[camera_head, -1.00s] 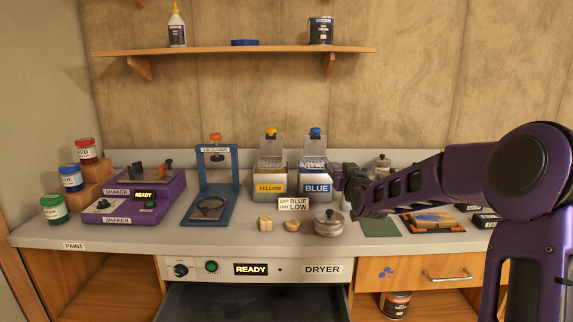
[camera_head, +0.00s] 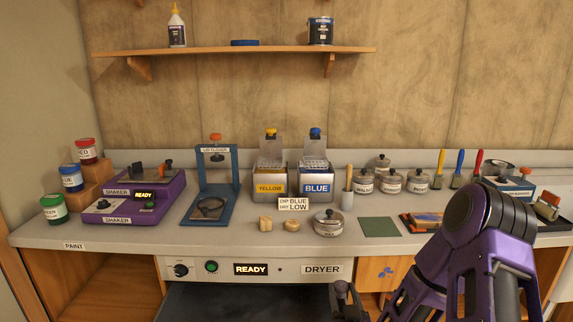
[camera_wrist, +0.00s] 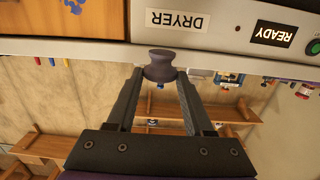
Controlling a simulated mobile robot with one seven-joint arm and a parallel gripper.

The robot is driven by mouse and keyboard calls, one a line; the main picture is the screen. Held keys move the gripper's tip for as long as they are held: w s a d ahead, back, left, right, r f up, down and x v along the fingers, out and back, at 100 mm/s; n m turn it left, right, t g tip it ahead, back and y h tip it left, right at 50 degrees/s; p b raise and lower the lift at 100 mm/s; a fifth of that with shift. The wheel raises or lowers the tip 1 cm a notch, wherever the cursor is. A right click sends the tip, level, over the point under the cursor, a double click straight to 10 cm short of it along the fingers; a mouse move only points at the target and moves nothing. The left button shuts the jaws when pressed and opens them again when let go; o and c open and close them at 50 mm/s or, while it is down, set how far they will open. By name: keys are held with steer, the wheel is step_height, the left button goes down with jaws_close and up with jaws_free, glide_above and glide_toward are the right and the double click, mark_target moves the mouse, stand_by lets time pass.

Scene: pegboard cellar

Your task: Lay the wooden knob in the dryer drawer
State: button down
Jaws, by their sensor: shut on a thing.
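My gripper (camera_wrist: 160,80) is shut on a dark grey-blue knob (camera_wrist: 160,66) with a flared rim, held between the fingertips in the wrist view. In the head view my gripper (camera_head: 345,296) is low, at the right side of the open dryer drawer (camera_head: 250,305), below the dryer panel (camera_head: 323,269). The drawer's dark inside shows at the bottom edge and looks empty where visible. I cannot make out the knob clearly in the head view. The dryer's display reads READY (camera_head: 251,269).
On the counter stand two pale wooden pieces (camera_head: 291,224), a lidded metal pot (camera_head: 328,222), and the yellow (camera_head: 270,186) and blue (camera_head: 315,187) dip tanks. A sign (camera_head: 293,204) reads DIP BLUE, DRY LOW. A wooden drawer front (camera_head: 378,271) is right of the dryer.

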steer(key=shift+r+p, duration=2.4)
steer(key=shift+r, duration=0.1)
steer(key=shift+f, duration=0.1)
steer(key=shift+w, duration=0.1)
